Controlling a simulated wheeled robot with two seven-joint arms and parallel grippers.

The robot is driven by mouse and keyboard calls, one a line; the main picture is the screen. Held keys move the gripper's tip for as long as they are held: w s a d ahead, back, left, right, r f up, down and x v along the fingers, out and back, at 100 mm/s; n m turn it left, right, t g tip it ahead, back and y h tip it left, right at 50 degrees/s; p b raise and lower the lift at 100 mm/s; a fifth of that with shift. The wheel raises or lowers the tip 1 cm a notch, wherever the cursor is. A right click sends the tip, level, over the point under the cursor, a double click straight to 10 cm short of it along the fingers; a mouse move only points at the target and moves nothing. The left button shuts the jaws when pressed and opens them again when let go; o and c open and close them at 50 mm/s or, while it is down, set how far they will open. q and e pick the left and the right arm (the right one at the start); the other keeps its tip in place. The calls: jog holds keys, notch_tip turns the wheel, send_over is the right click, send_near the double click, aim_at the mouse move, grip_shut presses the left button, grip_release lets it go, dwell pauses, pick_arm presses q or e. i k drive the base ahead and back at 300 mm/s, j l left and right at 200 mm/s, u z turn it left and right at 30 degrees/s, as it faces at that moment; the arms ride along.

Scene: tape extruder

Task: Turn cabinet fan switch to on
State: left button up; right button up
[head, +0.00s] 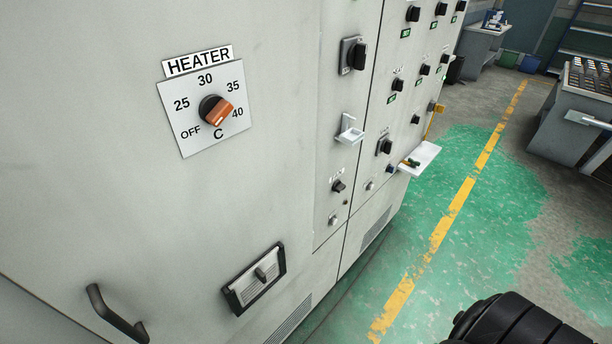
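The grey cabinet (150,210) fills the left and middle of the head view. A small black knob (338,186) sits on its narrower panel under a small white label that is too small to read, so I cannot tell whether it is the fan switch or how it is set. Higher on that panel is a larger black rotary switch (357,56). Several more black switches line the panel further right. Neither gripper shows. A black rounded part, probably of my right arm, is at the bottom right, apart from the cabinet.
An orange heater knob (217,112) is on the near door, with a black handle (117,314) and a recessed latch (257,277) below. A white bracket (349,131) and small shelf (420,158) stick out. The green floor (480,240) to the right is clear.

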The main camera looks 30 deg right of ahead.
aim_at(338, 186)
jog(key=l+u, duration=0.3)
jog(key=l, duration=0.9)
jog(key=l+u, duration=0.3)
jog(key=l, duration=0.9)
